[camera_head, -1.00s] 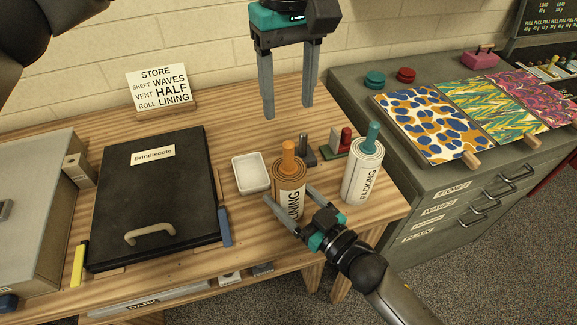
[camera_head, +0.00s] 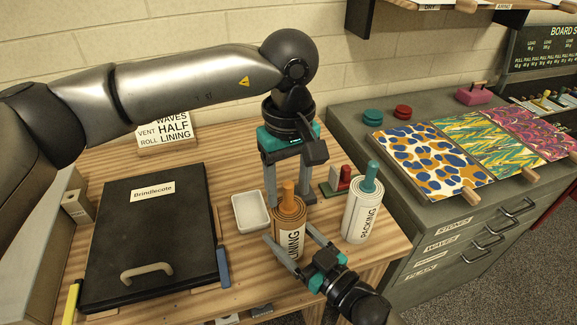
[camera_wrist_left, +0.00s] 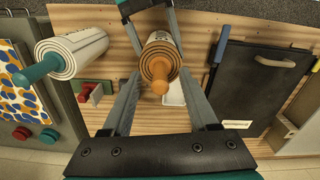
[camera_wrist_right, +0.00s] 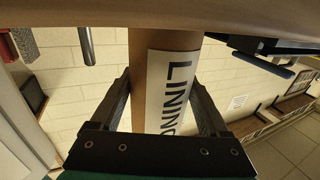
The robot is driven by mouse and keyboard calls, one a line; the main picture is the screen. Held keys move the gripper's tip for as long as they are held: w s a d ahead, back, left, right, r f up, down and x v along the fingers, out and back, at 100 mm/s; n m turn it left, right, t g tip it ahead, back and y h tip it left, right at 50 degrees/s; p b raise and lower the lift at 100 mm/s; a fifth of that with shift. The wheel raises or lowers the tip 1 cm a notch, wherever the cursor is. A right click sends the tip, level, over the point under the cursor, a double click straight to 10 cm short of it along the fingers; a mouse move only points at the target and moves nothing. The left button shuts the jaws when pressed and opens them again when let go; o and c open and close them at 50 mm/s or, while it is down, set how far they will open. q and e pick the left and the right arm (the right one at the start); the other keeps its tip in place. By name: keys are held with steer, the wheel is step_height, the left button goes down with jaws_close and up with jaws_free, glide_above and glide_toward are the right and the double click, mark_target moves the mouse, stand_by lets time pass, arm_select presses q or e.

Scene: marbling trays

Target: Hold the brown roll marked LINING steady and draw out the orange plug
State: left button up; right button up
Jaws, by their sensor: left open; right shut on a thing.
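The brown roll marked LINING (camera_head: 288,233) stands upright on the wooden table, with the orange plug (camera_head: 288,190) sticking out of its top. My right gripper (camera_head: 291,238) is shut on the roll's body, low on its sides; the right wrist view shows the label LINING (camera_wrist_right: 172,90) between its fingers. My left gripper (camera_head: 291,198) is open, pointing down above the roll. In the left wrist view the orange plug (camera_wrist_left: 159,75) lies between the left fingers, near their tips, with a gap on each side.
A white roll marked PACKING (camera_head: 361,215) with a teal plug (camera_head: 370,178) stands close to the right. A white dish (camera_head: 250,212) is left of the brown roll. A black case labelled Brindlecote (camera_head: 150,240) fills the table's left.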

arm_select(q)
steer(key=shift+f, duration=0.35)
steer(key=shift+c, duration=0.3)
jaws_close()
stand_by(0.5)
stand_by(1.3)
